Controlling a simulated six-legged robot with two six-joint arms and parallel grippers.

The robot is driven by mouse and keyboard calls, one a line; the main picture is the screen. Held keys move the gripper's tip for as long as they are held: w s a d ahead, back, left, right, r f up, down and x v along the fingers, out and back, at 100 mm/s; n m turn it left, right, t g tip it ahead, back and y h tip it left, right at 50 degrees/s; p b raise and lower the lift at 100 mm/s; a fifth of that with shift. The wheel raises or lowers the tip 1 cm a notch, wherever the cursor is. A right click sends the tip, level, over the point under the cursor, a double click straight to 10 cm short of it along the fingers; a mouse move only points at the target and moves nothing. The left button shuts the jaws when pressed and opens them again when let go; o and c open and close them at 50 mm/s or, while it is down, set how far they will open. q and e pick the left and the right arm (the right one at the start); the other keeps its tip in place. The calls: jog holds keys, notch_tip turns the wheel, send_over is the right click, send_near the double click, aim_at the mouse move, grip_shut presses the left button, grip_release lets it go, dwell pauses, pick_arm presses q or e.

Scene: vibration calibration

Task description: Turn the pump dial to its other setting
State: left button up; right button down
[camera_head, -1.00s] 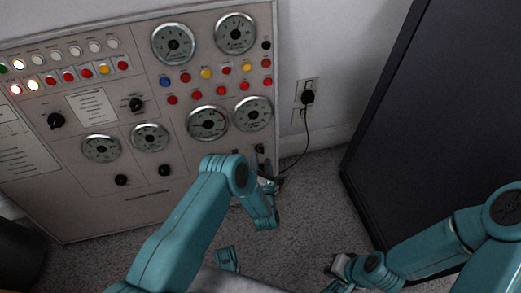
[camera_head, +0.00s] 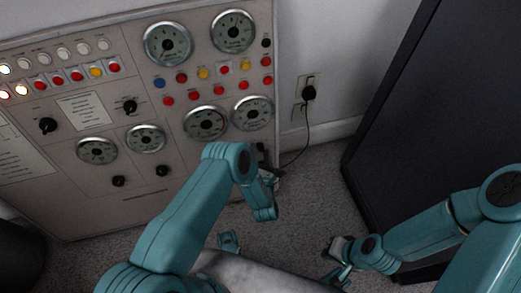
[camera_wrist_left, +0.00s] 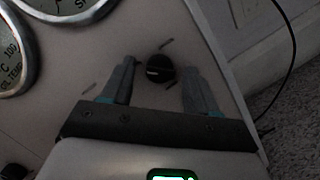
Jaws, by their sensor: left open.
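The pump dial appears to be the black round knob (camera_wrist_left: 160,69) on the grey panel in the left wrist view, with a light mark on its face and short dark tick marks around it. My left gripper (camera_wrist_left: 161,78) is open, with one finger on each side of this knob. Both fingers look apart from it. In the head view my left arm covers most of that gripper at the panel's lower right corner. My right gripper (camera_head: 338,257) is low at the right in the head view, away from the panel; its jaws are unclear.
The panel (camera_head: 165,200) carries gauges, coloured buttons and other black knobs (camera_head: 47,125). A black plug (camera_head: 309,93) sits in a wall outlet with its cord hanging close to the panel's right edge. A large dark cabinet (camera_head: 430,90) stands at the right. Carpet (camera_head: 310,200) lies between.

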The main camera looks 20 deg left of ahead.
pick_arm(q)
jog(key=shift+c, duration=0.2)
jog(key=c, duration=1)
jog(key=shift+r, duration=0.1)
jog(key=m+h+p, duration=0.1)
jog(key=m, duration=0.2)
jog(key=shift+r, duration=0.15)
jog(key=m+p, duration=0.1)
jog(key=m, duration=0.2)
jog(key=m+g+h+p, duration=0.1)
jog(key=m, duration=0.2)
jog(key=shift+a+r+m+g+p, duration=0.1)
jog(key=shift+r+m+g+p, duration=0.05)
jog(key=shift+m+g+p, duration=0.2)
jog(key=m+g+p, duration=0.1)
jog(key=m, duration=0.3)
jog(key=shift+w+r, duration=0.1)
jog(key=m+g, duration=0.1)
jog(key=m, duration=0.2)
jog(key=shift+m, duration=0.35)
